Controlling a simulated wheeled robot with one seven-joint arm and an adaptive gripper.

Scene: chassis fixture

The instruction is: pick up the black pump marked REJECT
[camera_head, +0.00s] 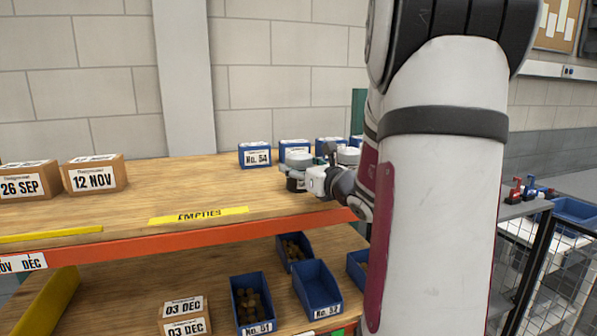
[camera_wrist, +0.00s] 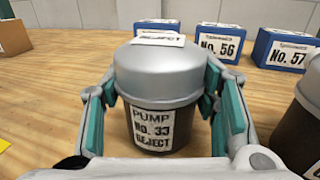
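The pump marked REJECT (camera_wrist: 153,130) stands upright on the wooden shelf top in the wrist view. It has a dark body, a grey domed lid and a white label reading PUMP No. 33 REJECT. My gripper (camera_wrist: 160,85) is around it, one teal-padded finger on each side. Gaps show between the pads and the dark body; contact at the lid's edge is unclear. In the head view my gripper (camera_head: 312,176) is at the pump (camera_head: 297,160), partly hiding it.
A second grey-lidded dark pump (camera_wrist: 302,128) stands close on the right. Blue boxes No. 56 (camera_wrist: 204,47) and No. 57 (camera_wrist: 285,47) stand behind. Box No. 54 (camera_head: 255,155) is behind left. A yellow EMPTIES strip (camera_head: 199,216) marks the shelf's front; the shelf's left middle is clear.

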